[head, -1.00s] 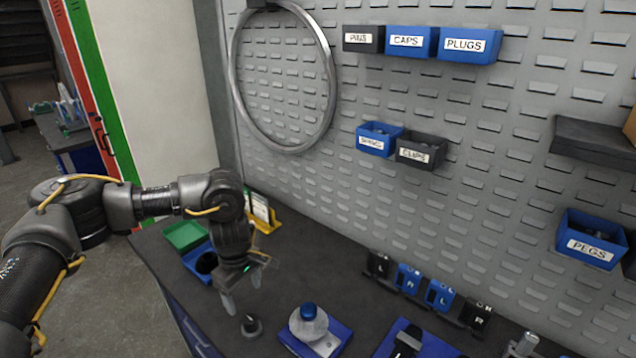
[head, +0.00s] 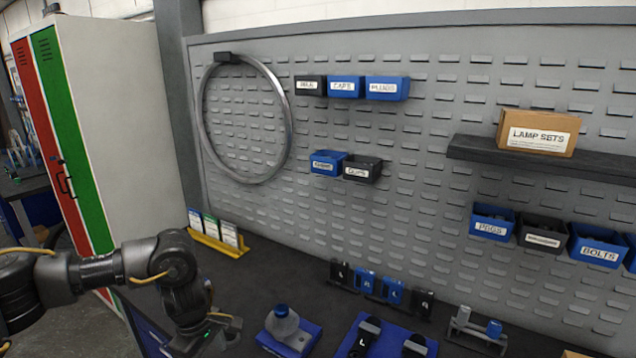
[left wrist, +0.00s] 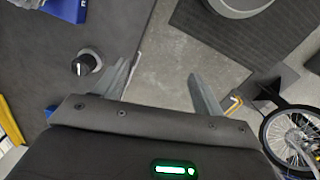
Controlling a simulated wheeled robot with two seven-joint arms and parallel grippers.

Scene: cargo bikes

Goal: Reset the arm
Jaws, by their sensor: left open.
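My left arm comes in from the left in the head view, with its wrist bent down and the gripper (head: 196,340) at the bottom edge, over the left end of the dark workbench (head: 262,262). Its fingertips are cut off there. In the left wrist view the left gripper (left wrist: 163,88) has its two fingers spread apart with nothing between them. Bare grey floor (left wrist: 185,75) shows behind them. A small dark knob-like item (left wrist: 86,63) sits on the bench to the left of the fingers. My right gripper is not in view.
A yellow card holder (head: 218,247) is at the back left. A pegboard (head: 400,230) with labelled bins rises behind. A bicycle wheel (left wrist: 290,137) shows at the lower right of the wrist view.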

